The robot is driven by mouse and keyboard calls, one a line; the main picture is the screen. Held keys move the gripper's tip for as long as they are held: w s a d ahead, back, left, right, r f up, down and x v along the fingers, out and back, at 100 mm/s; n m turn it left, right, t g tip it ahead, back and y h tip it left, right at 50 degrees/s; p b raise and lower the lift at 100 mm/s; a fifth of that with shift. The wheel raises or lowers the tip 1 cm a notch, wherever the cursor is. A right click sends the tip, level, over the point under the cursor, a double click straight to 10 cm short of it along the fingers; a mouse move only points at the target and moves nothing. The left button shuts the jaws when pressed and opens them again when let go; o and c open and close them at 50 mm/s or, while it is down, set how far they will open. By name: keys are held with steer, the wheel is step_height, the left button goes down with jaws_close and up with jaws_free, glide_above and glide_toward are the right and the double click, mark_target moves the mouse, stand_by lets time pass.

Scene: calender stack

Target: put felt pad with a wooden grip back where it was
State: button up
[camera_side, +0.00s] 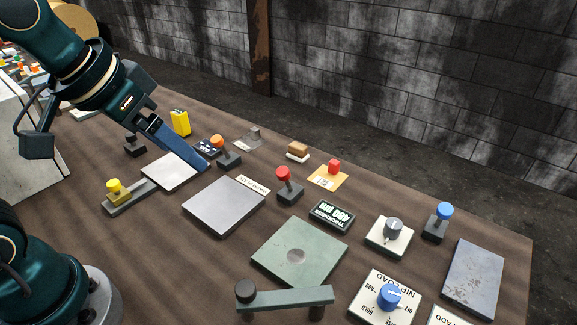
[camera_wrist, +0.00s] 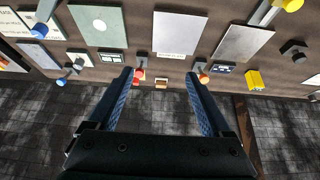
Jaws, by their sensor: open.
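The felt pad with a wooden grip (camera_side: 298,152), a brown block on a pale base, rests on the table near its back edge in the side view. In the wrist view a small tan shape that looks like it (camera_wrist: 161,84) shows between the fingertips, at the table's edge. My gripper (camera_side: 203,165) is open and empty, its blue fingers angled down over the left part of the table, left of the pad and apart from it. Both fingers (camera_wrist: 159,78) show spread in the wrist view.
A red block on an orange card (camera_side: 328,180) lies right of the pad, a small grey block on a pale card (camera_side: 249,138) left of it. Red (camera_side: 288,185) and orange levers (camera_side: 226,152) stand nearby. A yellow block (camera_side: 180,122) stands behind my gripper. Grey plates (camera_side: 225,205) lie in front.

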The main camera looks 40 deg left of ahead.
steer(key=s+f, duration=0.2)
steer(key=s, duration=0.4)
steer(key=shift+s+f, duration=0.15)
steer(key=shift+f, duration=0.2)
stand_by(0.7)
